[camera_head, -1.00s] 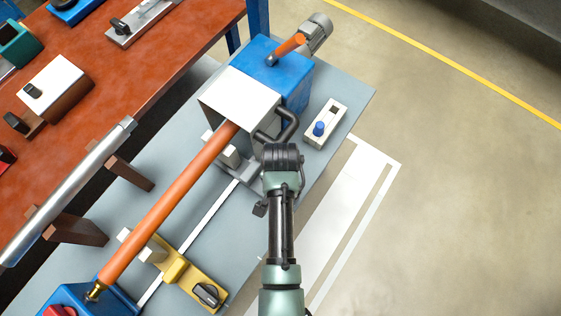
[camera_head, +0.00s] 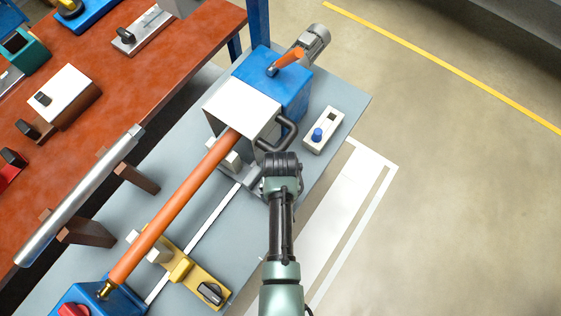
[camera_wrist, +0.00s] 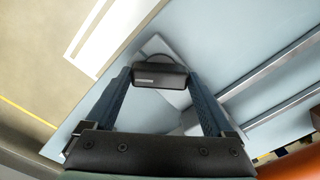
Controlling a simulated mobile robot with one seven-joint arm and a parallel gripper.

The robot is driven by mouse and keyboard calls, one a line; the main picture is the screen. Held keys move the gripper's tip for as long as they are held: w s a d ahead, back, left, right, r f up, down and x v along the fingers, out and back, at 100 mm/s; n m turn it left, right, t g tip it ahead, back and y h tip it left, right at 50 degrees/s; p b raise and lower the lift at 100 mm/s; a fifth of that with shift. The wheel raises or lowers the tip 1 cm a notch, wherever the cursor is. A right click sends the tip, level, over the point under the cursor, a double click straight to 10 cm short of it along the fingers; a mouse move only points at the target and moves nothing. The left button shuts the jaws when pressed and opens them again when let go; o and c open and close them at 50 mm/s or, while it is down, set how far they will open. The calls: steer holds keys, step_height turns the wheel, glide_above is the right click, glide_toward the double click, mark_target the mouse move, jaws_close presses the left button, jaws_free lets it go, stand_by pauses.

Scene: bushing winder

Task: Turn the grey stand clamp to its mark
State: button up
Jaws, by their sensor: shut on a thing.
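The grey stand (camera_head: 249,176) sits on the pale bench beside the white guard of the blue headstock, partly hidden by my arm. It also shows in the wrist view (camera_wrist: 179,99) under my fingers. Its clamp is a black knob (camera_wrist: 160,78) with a light mark on its face; the wrist view shows it between my fingertips. My gripper (camera_wrist: 160,73) is shut on this knob, with one finger at each side. In the head view, my gripper (camera_head: 278,180) hides the knob. I cannot make out the mark on the stand.
A long orange rod (camera_head: 175,208) runs from the white guard (camera_head: 241,107) to a blue tailstock (camera_head: 100,300). A yellow stand (camera_head: 180,271) with its own black knob (camera_head: 211,293) is nearer. A black bent handle (camera_head: 284,134) and a control box (camera_head: 323,130) are close to my wrist.

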steer(key=n+p, duration=0.1)
steer(key=n, duration=0.3)
steer(key=shift+r+n, duration=0.15)
steer(key=shift+n, duration=0.15)
steer(key=shift+n+p, duration=0.7)
steer(key=shift+n, duration=1.9)
steer(key=o, duration=1.1)
step_height(320, 180, up, 13)
steer(key=shift+f, duration=0.1)
